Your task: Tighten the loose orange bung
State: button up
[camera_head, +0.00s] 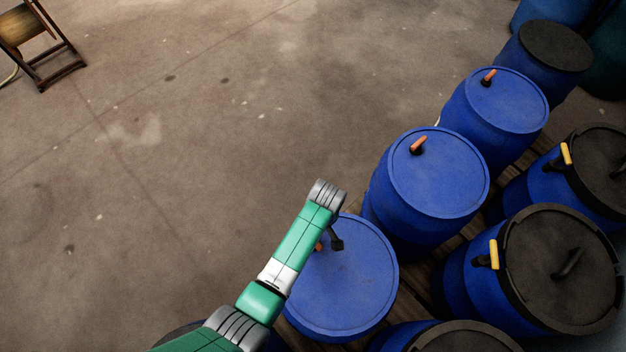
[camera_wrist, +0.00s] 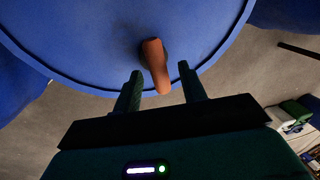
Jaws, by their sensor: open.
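An orange bung (camera_wrist: 154,66) with a dark base stands near the rim of a blue drum lid (camera_wrist: 90,35) in the wrist view. My gripper (camera_wrist: 160,71) is open, with one finger on each side of the bung's handle and visible gaps to it. In the head view my gripper (camera_head: 336,243) is over the near drum's lid (camera_head: 350,285), and only a bit of its orange bung (camera_head: 319,246) shows behind my arm. Two more orange bungs stand on the middle drum (camera_head: 418,145) and the far drum (camera_head: 488,77). I cannot tell which bung is loose.
Black-lidded drums with yellow handles (camera_head: 494,254) stand close on the right, on wooden slats (camera_head: 430,275). Another black-lidded drum (camera_head: 555,45) stands at the back. The concrete floor (camera_head: 190,130) to the left is clear, apart from a wooden stand (camera_head: 45,60) at top left.

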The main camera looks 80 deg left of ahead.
jog(key=shift+f, duration=0.15)
grip_shut()
